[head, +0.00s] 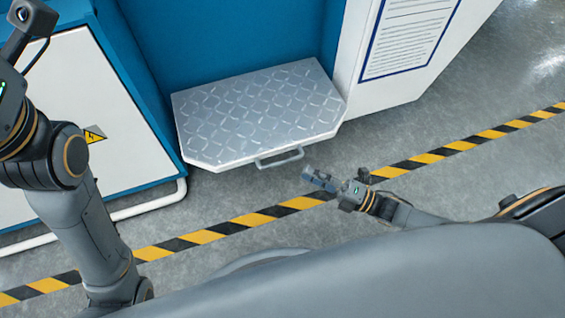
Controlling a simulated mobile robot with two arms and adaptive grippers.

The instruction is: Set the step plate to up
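The step plate (255,112) is a grey metal plate with a raised tread pattern. It sticks out flat from the blue machine front in the middle of the head view. A grey bar handle (280,158) is on its front edge. My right gripper (309,175) is just right of and below the handle, apart from it in the picture. Its fingers point left towards the handle, and it looks empty. They are too small to tell whether they are open or shut. My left arm comes in at the left; its gripper is not in view.
A white cabinet (110,135) with a yellow warning sign (94,135) and a low white rail (150,205) stands left of the plate. A white panel with a printed sheet (410,35) stands to the right. A yellow-black floor stripe (235,226) crosses the clear grey floor.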

